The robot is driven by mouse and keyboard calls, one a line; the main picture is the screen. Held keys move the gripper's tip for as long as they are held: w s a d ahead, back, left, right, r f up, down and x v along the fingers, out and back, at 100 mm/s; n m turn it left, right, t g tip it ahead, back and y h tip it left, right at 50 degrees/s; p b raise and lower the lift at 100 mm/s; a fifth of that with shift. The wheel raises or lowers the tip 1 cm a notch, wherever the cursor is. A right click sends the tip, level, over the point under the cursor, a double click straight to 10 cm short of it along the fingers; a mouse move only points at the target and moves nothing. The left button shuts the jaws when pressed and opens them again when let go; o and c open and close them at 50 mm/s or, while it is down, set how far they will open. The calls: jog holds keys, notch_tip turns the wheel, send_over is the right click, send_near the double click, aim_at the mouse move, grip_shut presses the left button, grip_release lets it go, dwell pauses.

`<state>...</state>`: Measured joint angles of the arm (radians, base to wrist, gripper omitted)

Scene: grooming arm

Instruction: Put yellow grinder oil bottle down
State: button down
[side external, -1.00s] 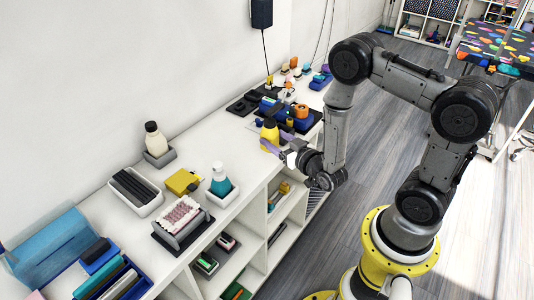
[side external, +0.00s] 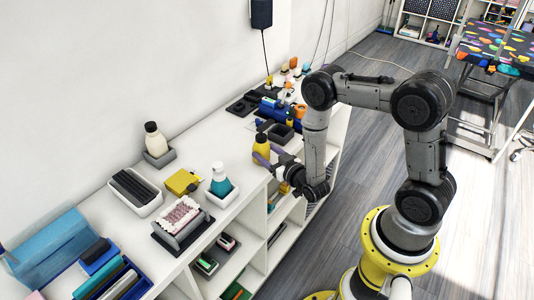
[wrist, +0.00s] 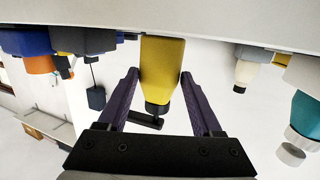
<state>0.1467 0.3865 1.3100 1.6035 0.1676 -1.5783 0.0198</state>
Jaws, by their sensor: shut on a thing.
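The yellow grinder oil bottle (side external: 261,151) with a dark cap is upright at the white counter's front part. My gripper (side external: 268,156) reaches it from the front right with its purple fingers. In the wrist view, which looks upside down, the yellow bottle (wrist: 162,65) sits between the two purple fingers of my gripper (wrist: 160,75), cap pointing down in the picture. My gripper is shut on the bottle. I cannot tell whether its base touches the counter.
The white counter (side external: 222,150) has clear room left of the bottle. A teal bottle (side external: 220,180) stands in a white tray nearby, with a yellow box (side external: 182,182) and a cream bottle (side external: 155,138) farther left. Dark and blue holders (side external: 280,131) stand behind the bottle.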

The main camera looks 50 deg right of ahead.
jog(key=shift+f, duration=0.2)
jog(key=shift+c, duration=0.2)
grip_release()
jog(key=shift+r, duration=0.15)
jog(key=shift+s+a, duration=0.1)
jog(key=shift+s, duration=0.1)
jog(key=v, duration=0.7)
